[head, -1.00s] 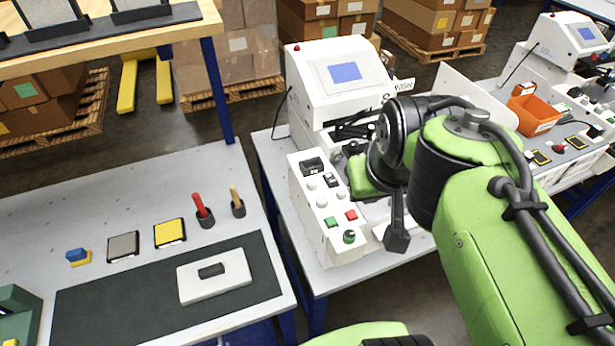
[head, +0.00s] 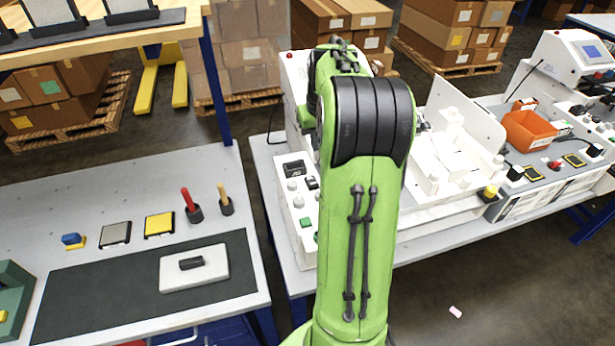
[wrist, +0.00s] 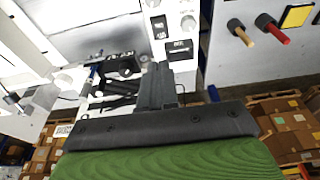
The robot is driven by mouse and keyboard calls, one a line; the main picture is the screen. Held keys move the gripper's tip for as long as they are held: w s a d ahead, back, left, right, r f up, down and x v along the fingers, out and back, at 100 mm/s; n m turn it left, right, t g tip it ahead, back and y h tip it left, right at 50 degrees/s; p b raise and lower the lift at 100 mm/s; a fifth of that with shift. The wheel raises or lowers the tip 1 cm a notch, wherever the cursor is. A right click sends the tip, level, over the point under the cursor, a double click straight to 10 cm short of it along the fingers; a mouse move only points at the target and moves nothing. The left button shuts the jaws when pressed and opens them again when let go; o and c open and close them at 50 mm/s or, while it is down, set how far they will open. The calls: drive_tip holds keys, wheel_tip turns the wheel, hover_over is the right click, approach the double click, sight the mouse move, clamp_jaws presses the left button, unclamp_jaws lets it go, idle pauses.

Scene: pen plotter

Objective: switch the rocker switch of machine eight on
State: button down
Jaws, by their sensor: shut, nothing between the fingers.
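The white machine (head: 300,95) behind my arm has a sloping control panel (head: 309,248). A small black rocker switch with white marks (head: 312,182) sits on the panel, beside a larger black display unit (head: 294,168). In the wrist view the rocker switch (wrist: 159,27) and the display unit (wrist: 181,50) lie just beyond my fingertips. My gripper (wrist: 156,72) is shut and empty, apart from the switch. In the head view my arm hides the gripper and part of the panel. Which way the rocker is tipped is too small to tell. No machine number is legible.
The panel also carries white knobs (head: 298,202) and a green button (head: 304,222). A white fixture (head: 450,160) stands right of my arm. An orange bin (head: 528,131) is on the neighbouring machine. A grey bench (head: 120,180) with tools is at left.

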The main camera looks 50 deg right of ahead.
sight(314, 184)
drive_tip(key=x, duration=0.4)
drive_tip(key=b+x, duration=0.1)
drive_tip(key=x, duration=0.3)
drive_tip(key=s+x, duration=0.1)
drive_tip(key=x, duration=0.4)
drive_tip(key=shift+a+f, duration=0.25)
drive_tip(key=shift+a, duration=0.05)
drive_tip(key=shift+f, duration=0.3)
drive_tip(key=f+b, duration=0.1)
drive_tip(key=b, duration=0.3)
drive_tip(key=shift+s+f+t, duration=0.2)
drive_tip(key=shift+s+t, duration=0.05)
drive_tip(key=shift+t, duration=0.15)
drive_tip(key=shift+s+a+r+h, duration=0.1)
drive_tip(key=shift+a+r+h, duration=0.1)
drive_tip(key=shift+r+h, duration=0.15)
drive_tip(key=shift+w+d+r+p, duration=0.2)
drive_tip(key=shift+w+d+p, duration=0.05)
drive_tip(key=shift+w+p, duration=0.2)
drive_tip(key=shift+w+d+r+p, duration=0.25)
drive_tip(key=shift+w+p, duration=0.1)
drive_tip(key=shift+p, duration=0.1)
drive_tip(key=shift+f, duration=0.1)
